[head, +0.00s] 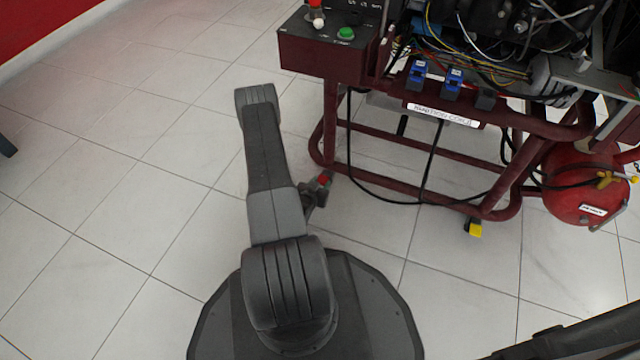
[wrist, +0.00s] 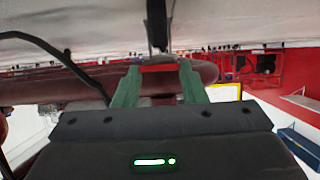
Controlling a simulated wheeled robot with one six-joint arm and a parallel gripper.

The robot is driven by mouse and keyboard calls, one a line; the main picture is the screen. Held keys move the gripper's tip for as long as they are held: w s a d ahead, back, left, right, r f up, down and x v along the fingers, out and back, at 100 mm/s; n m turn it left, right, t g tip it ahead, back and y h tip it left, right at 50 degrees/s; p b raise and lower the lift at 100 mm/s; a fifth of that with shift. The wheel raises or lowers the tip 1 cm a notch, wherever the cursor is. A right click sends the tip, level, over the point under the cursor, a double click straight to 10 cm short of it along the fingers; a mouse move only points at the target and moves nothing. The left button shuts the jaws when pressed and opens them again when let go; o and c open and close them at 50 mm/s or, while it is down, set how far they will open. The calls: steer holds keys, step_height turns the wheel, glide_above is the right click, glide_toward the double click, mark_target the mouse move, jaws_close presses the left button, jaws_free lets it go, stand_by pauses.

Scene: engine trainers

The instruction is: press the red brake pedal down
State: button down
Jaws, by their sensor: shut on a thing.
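The red brake pedal (wrist: 160,68) shows in the wrist view as a red strip between my fingertips. A dark grey upright part is just beyond it. My gripper (wrist: 159,70) has green fingers and is shut on the red pedal. In the head view my arm hides most of the gripper. How far the pedal is tilted cannot be told.
The engine trainer's dark red tube frame (head: 420,158) stands at the right, with hanging black cables. A red tank (head: 583,185) is at the far right.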

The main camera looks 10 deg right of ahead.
steer(key=shift+f+t+h, duration=0.5)
steer(key=shift+f+t, duration=0.1)
steer(key=c, duration=0.9)
jaws_free()
steer(key=shift+s+a, duration=0.1)
